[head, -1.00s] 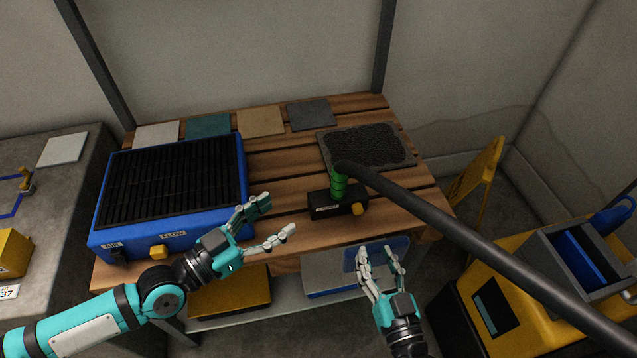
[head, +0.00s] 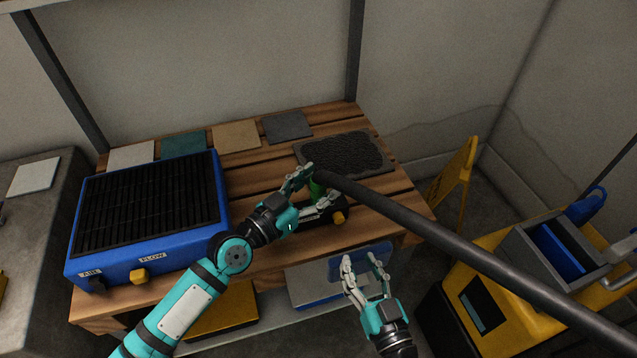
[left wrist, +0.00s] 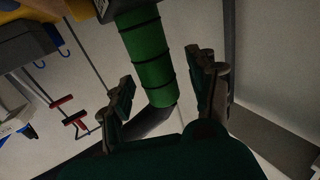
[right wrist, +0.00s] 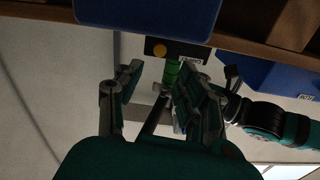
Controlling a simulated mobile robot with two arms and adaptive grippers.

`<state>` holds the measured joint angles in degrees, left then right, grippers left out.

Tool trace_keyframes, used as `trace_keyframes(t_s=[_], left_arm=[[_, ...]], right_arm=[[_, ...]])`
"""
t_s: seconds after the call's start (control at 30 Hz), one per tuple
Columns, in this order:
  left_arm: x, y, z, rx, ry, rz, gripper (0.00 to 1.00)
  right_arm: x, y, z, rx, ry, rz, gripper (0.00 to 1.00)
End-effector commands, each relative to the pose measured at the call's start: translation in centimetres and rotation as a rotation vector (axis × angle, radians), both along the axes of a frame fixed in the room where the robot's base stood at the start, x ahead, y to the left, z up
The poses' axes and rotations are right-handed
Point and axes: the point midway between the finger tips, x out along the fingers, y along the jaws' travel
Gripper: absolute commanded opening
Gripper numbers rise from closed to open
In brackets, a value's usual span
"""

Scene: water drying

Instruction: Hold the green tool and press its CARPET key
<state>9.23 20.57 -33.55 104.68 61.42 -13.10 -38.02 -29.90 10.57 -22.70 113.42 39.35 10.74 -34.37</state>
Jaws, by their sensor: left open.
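In the left wrist view the handle (left wrist: 146,50) stands between the spread fingers, with gaps visible. My right gripper (head: 361,261) is open and empty in front of the table edge. The right wrist view shows the handle (right wrist: 172,72) and yellow knob (right wrist: 159,50) beyond its fingers.
A blue box with a black grille (head: 150,205) fills the table's left. Flat sample tiles (head: 236,137) line the back. A dark textured mat (head: 345,154) lies behind the tool. A blue panel (head: 372,250) is behind my right gripper; a yellow cart (head: 470,262) stands right.

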Motion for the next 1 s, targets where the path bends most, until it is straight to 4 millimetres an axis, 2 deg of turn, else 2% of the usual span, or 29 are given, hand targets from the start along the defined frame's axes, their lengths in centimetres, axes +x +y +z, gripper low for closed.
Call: trace_keyframes(t_s=[0.33, 0.77, 0.8, 1.0], left_arm=[[0.27, -0.25, 0.03, 0.0, 0.0, 0.0, 0.59], [0.25, -0.25, 0.01, 0.0, 0.0, 0.0, 0.03], [0.25, -0.23, 0.01, -0.001, 0.001, 0.0, 0.0], [0.25, -0.23, 0.0, -0.001, 0.001, 0.0, 0.0]], right_arm=[[0.0, 0.0, 0.0, 0.0, 0.0, 0.0, 0.38], [0.0, 0.0, 0.0, 0.0, 0.0, 0.0, 0.38], [0.0, 0.0, 0.0, 0.0, 0.0, 0.0, 0.38], [0.0, 0.0, 0.0, 0.0, 0.0, 0.0, 0.38]])
